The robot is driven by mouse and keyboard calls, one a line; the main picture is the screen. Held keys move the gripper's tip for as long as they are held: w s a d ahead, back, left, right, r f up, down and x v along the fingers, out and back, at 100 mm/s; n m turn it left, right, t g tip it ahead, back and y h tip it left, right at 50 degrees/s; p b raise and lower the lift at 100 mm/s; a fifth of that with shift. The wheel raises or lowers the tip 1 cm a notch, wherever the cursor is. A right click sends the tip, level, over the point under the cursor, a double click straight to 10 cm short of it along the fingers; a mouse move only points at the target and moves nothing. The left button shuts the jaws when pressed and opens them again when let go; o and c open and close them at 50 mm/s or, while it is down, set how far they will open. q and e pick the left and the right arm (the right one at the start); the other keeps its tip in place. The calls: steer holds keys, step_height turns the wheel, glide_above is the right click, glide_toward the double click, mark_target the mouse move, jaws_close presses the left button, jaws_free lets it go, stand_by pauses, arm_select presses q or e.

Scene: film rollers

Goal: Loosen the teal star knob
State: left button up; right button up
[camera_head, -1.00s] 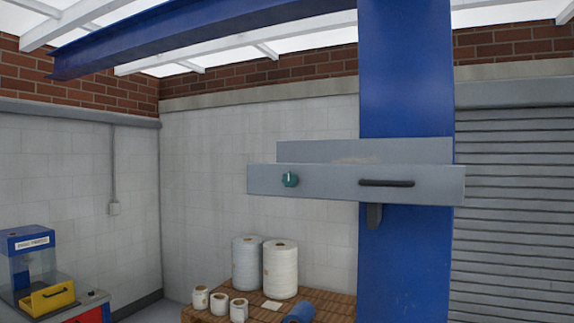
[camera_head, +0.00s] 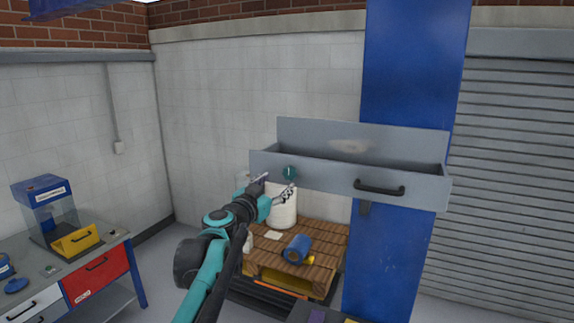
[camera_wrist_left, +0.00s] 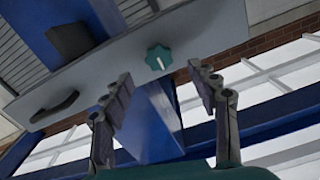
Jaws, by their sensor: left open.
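The teal star knob (camera_head: 289,173) sits on the left part of the front face of a grey tray-like box (camera_head: 330,180) fixed to a blue column. In the left wrist view the knob (camera_wrist_left: 158,57) has a white pointer line and lies beyond the fingertips, between them. My left gripper (camera_head: 278,186) is open and empty, just below and in front of the knob. Its two fingers (camera_wrist_left: 166,95) are spread wide in the wrist view, apart from the knob. My right gripper does not show.
A black handle (camera_head: 379,188) sticks out of the box front, right of the knob. The blue column (camera_head: 412,70) stands behind. A workbench (camera_head: 115,250) stands at left.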

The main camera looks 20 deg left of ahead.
mark_target(288, 175)
arm_select(q)
steer(key=w+p, duration=0.1)
steer(key=w, duration=0.6)
steer(key=shift+w+f, duration=0.1)
steer(key=shift+w, duration=0.1)
steer(key=shift+d, duration=0.1)
steer(key=c, duration=1.2)
